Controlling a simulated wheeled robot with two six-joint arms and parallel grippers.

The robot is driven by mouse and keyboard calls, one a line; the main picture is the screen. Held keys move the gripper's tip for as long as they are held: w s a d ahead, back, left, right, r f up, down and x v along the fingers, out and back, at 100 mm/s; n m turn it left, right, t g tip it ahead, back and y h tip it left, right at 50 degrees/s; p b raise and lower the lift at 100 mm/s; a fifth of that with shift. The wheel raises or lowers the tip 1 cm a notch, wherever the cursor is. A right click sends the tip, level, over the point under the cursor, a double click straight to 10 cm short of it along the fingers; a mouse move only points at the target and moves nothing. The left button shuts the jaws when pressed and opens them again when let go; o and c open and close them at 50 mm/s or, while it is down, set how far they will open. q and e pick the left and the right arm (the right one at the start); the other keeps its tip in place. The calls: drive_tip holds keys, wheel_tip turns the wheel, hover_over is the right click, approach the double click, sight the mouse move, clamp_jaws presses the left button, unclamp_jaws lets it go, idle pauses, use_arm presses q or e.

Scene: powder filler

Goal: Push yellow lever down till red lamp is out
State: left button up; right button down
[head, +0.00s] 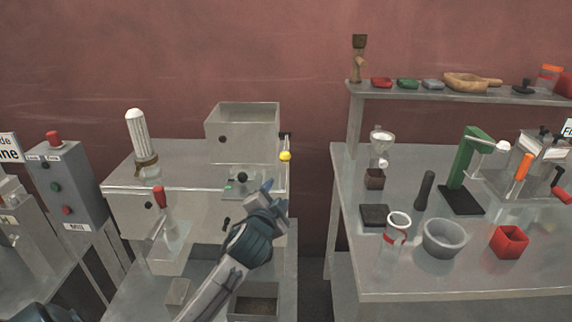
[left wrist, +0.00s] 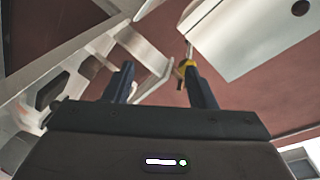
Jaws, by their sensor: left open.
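The yellow knob (head: 285,156) of the lever hangs at the right side of the grey machine (head: 243,119), below a dark pivot. In the left wrist view the yellow lever end (left wrist: 187,66) shows beyond the right finger, near its tip. My left gripper (head: 276,197) is open, just below and slightly left of the knob in the head view. Its two dark fingers (left wrist: 161,85) show apart with nothing held between them. I see no contact with the lever. I cannot make out a lit red lamp on the machine.
A grey box (head: 68,185) with buttons stands further left. The right table (head: 450,287) holds a green stand, bowl and red cup. A gap separates the tables.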

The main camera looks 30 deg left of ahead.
use_arm(q)
drive_tip(key=t, duration=0.1)
approach(284, 159)
drive_tip(key=w, duration=0.2)
drive_tip(key=shift+m+y, duration=0.3)
drive_tip(key=shift+m, duration=0.1)
drive_tip(key=p+x, duration=0.2)
drive_tip(key=x, duration=0.6)
drive_tip(key=shift+w+a+f+p, duration=0.1)
drive_tip(key=shift+w+a+p, duration=0.1)
drive_tip(key=shift+a+p, duration=0.1)
drive_tip(key=shift+w+a+f, duration=0.1)
drive_tip(key=shift+w+a, duration=0.1)
drive_tip(key=shift+w, duration=0.45)
